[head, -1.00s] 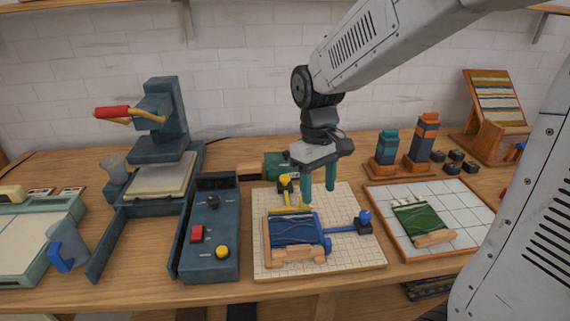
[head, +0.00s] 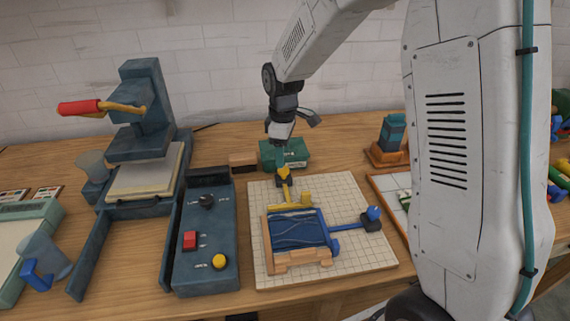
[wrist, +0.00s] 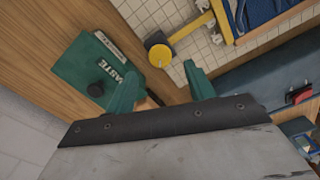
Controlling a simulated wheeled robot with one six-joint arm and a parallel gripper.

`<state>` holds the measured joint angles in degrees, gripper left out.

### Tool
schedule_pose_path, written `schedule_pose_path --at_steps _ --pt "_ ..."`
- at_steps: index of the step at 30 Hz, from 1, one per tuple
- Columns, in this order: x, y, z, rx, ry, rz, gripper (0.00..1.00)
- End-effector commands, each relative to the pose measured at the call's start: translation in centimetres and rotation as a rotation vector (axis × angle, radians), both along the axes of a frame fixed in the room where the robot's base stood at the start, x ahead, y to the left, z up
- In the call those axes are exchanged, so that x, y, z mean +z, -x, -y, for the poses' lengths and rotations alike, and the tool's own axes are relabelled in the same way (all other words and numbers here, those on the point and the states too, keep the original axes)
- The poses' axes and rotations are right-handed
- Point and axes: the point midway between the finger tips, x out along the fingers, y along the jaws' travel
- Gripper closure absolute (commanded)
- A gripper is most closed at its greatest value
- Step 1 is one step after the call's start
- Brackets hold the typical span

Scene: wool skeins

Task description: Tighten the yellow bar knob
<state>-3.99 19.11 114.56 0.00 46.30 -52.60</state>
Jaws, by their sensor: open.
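The yellow bar knob (head: 284,175), yellow with a black part, stands at the back end of the yellow bar (head: 290,207) on the gridded board (head: 365,258). My gripper (wrist: 160,80) is open and empty, apart from the knob. In the head view my gripper (head: 284,153) hangs just behind and above the knob, its fingers overlapping in line.
A green waste box (head: 290,152) stands close behind the knob; it fills the left of the wrist view (wrist: 90,72). A dark control box (head: 208,240) with red and yellow buttons is left of the board. A blue-knobbed arm (head: 350,228) extends at the right.

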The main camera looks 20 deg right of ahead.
Motion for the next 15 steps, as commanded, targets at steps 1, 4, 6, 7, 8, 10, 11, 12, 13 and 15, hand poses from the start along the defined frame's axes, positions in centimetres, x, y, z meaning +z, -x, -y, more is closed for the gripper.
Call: schedule_pose_path --at_steps 1,4,6,7,8,10,11,12,13,15 --pt "-1.0 0.1 0.0 -0.001 0.0 -0.005 0.46" --pt "-2.6 0.1 0.0 -0.001 0.0 -0.004 0.46" --pt "-3.5 0.0 0.1 -0.002 0.0 -0.004 0.46" --pt "-3.8 0.0 0.1 -0.002 0.001 -0.003 0.46" --pt "-4.1 0.0 0.1 -0.003 0.001 -0.003 0.46" --pt "-4.6 0.0 0.1 -0.003 0.0 -0.002 0.46" --pt "-4.8 0.0 0.1 -0.004 0.0 -0.002 0.46" --pt "-4.9 0.0 0.2 -0.004 0.0 -0.002 0.46" --pt "-5.0 0.0 0.2 -0.004 0.0 -0.001 0.46" --pt "-5.0 0.0 0.2 -0.005 0.0 -0.001 0.46"
